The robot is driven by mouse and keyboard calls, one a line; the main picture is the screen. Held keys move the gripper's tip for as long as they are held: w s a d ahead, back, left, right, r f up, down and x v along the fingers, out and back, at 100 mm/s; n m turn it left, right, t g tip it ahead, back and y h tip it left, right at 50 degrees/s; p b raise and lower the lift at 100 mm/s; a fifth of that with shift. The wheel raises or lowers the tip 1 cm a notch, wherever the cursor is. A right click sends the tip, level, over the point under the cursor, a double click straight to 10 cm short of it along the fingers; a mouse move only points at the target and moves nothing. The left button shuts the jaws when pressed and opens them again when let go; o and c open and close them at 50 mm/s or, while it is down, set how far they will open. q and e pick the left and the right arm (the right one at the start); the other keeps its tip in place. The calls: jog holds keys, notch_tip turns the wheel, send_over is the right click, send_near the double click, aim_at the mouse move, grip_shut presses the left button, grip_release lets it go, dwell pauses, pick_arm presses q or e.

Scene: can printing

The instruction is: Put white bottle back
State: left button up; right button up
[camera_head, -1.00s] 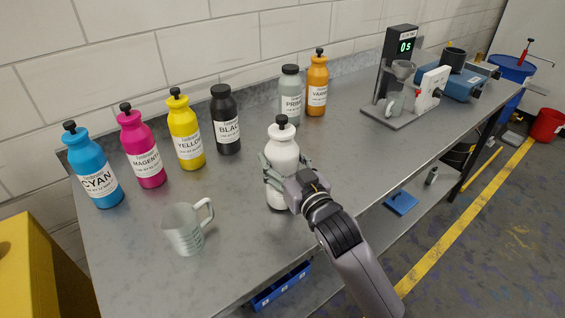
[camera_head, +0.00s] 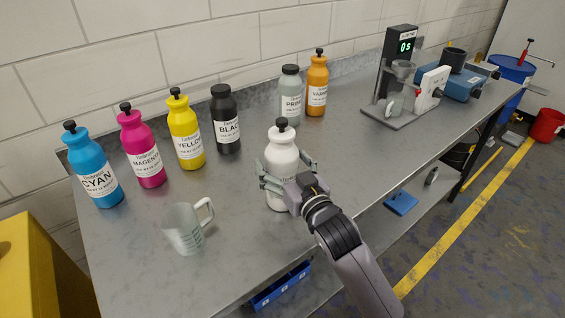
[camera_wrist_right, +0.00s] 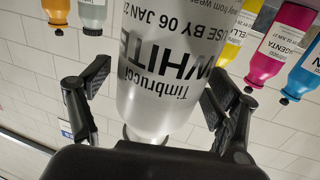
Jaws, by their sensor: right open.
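The white bottle (camera_head: 281,160) with a black cap stands upright on the metal bench, in front of the gap between the black and grey bottles. In the right wrist view the white bottle (camera_wrist_right: 165,70) shows large and upside down, with its WHITE label facing the camera. My right gripper (camera_head: 287,176) is open, with one finger on each side of the bottle. In the wrist view the right gripper (camera_wrist_right: 160,105) shows a gap between each finger and the bottle. My left gripper is not in view.
Along the wall stand the cyan (camera_head: 93,168), magenta (camera_head: 141,150), yellow (camera_head: 185,133), black (camera_head: 225,122), grey (camera_head: 291,95) and orange (camera_head: 316,85) bottles. A clear jug (camera_head: 183,230) stands at front left. A gap lies between black and grey. A dispensing machine (camera_head: 395,85) is at right.

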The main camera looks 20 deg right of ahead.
jog(key=shift+r, duration=0.1)
jog(key=s+d+b, duration=0.1)
jog(key=s, duration=1.1)
jog(key=shift+d+b, duration=0.4)
